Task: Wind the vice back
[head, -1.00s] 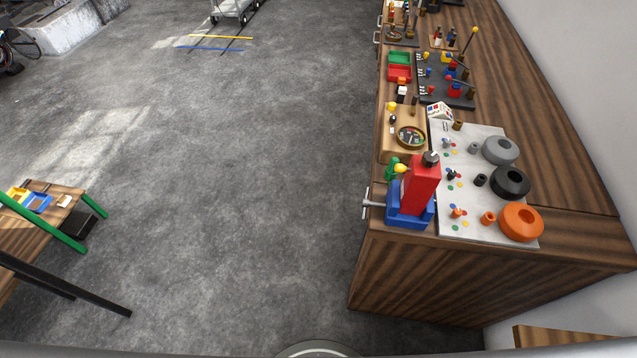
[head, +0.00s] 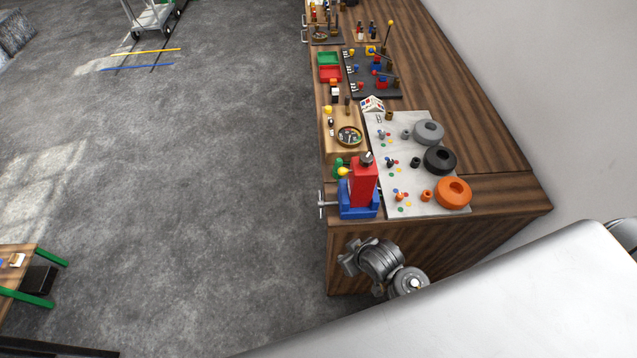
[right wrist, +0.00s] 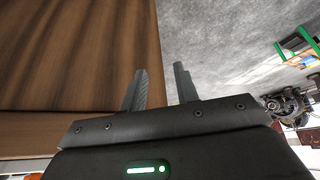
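The blue vice (head: 352,212) stands at the near left corner of the wooden bench, with a tall red block (head: 364,183) upright in it. Its grey T-shaped handle (head: 322,204) sticks out to the left past the bench edge. My right gripper (head: 345,259) is below and in front of the vice, beside the bench's end face, apart from the handle. In the right wrist view its two fingers (right wrist: 160,72) are apart with nothing between them. The vice does not show in that view. My left gripper is out of view.
A grey mat (head: 432,208) with orange, black and grey rings lies right of the vice. A wooden tray (head: 334,148) with a round dish is behind it. The bench's wooden side (right wrist: 70,60) is close to my right gripper.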

